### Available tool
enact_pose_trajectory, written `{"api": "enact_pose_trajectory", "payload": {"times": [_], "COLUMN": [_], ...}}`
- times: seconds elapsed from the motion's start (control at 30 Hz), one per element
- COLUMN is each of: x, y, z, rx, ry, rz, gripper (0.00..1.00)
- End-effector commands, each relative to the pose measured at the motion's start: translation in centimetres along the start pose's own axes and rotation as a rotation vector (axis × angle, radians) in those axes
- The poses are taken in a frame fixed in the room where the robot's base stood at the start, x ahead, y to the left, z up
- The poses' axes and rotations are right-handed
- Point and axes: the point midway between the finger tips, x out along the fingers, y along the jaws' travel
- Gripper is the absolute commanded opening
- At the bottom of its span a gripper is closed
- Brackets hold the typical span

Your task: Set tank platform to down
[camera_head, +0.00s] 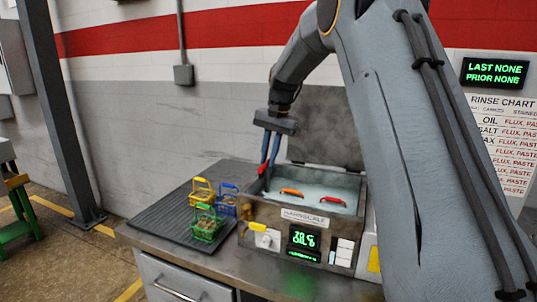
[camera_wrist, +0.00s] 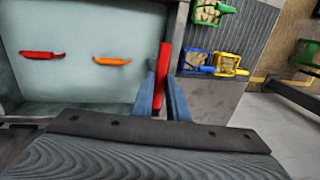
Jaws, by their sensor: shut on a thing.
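The tank (camera_head: 345,219) is an open metal bath of pale liquid, with a lit green display on its front. A red lever (camera_head: 262,170) stands at its left rim. My gripper (camera_head: 268,163) reaches down there with its blue fingers shut on the lever. In the wrist view the red lever (camera_wrist: 161,62) shows between the fingers (camera_wrist: 163,95), beside the tank wall. Two small handle-like pieces, one orange (camera_wrist: 112,61) and one red (camera_wrist: 42,55), show in the bath. I cannot make out the platform's height under the liquid.
Yellow (camera_head: 203,188), blue (camera_head: 226,204) and green (camera_head: 207,226) baskets with pale pieces stand on a ribbed mat (camera_head: 170,222) left of the tank. A raised lid (camera_head: 325,125) is behind the bath. A rinse chart (camera_head: 503,145) hangs on the right wall.

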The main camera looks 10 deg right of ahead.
Motion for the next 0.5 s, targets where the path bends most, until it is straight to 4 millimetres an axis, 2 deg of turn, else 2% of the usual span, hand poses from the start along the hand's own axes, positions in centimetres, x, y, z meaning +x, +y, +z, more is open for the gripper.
{"api": "enact_pose_trajectory", "payload": {"times": [0.1, 0.13, 0.2, 0.5], "x": [0.52, 0.53, 0.51, 0.24], "y": [0.20, 0.21, 0.19, 0.11], "z": [0.09, 0.09, 0.09, 0.05], "rx": [0.001, 0.001, 0.001, 0.001], "ry": [-0.006, -0.006, -0.006, -0.004], "rz": [0.006, 0.006, 0.005, 0.003], "gripper": [0.00, 0.19, 0.31, 0.33]}}
